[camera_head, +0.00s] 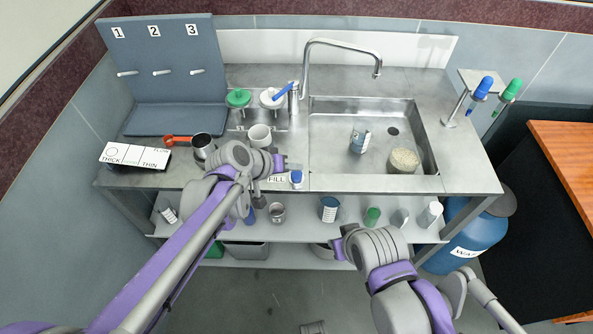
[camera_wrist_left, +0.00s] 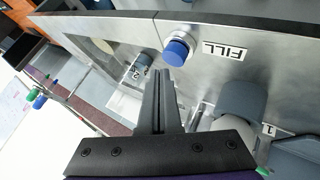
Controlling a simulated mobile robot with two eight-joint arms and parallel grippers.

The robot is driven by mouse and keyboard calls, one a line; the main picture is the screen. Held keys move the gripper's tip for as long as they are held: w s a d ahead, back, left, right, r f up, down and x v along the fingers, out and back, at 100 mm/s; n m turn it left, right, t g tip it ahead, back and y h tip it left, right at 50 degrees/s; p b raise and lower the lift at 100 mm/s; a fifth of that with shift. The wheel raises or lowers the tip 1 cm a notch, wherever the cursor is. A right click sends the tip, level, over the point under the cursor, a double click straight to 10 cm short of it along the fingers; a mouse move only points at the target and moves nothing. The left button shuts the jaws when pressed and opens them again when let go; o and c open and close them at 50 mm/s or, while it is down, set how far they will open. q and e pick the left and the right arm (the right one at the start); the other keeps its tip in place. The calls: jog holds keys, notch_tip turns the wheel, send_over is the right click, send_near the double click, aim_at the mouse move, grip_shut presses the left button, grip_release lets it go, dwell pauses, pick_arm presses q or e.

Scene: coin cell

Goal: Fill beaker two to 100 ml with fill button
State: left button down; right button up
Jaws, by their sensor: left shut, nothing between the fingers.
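The blue fill button (camera_head: 296,176) sits on the sink counter's front edge beside the FILL label (camera_head: 277,180). Both also show in the left wrist view, as a blue-capped button (camera_wrist_left: 178,50) and the label (camera_wrist_left: 226,51). My left gripper (camera_head: 296,165) is shut and empty, its fingertips (camera_wrist_left: 160,73) close to the button; contact cannot be told. Beaker two (camera_head: 359,140), small and clear with a blue marking, is in the sink; its label 2 shows in the left wrist view (camera_wrist_left: 138,70). Its liquid level cannot be read. My right gripper (camera_head: 340,246) is low in front of the shelf, its fingers unclear.
The faucet (camera_head: 340,45) arches over the sink (camera_head: 330,175). A round pale object (camera_head: 404,161) lies at the sink's right. Several containers fill the lower shelf (camera_head: 300,229).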

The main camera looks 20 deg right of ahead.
aim_at(294, 177)
pick_arm(q)
jog(key=shift+r, duration=0.1)
jog(key=shift+r+p, duration=1.55)
jog(key=shift+r, duration=0.9)
jog(key=shift+f, duration=0.1)
jog(key=s+a+f+n+y, duration=0.1)
jog(key=s+a+y, duration=0.1)
jog(key=s+a, duration=0.4)
jog(key=s+a+f+n+t+y, duration=0.1)
jog(key=s+a+f+y, duration=0.1)
jog(key=s+a, duration=0.5)
jog(key=s+a+f+n+y, duration=0.1)
jog(key=s+a+y, duration=0.3)
jog(key=a, duration=1.2)
jog(key=s, duration=0.2)
jog(key=shift+s+a+f+n, duration=0.3)
jog(key=shift+n, duration=0.1)
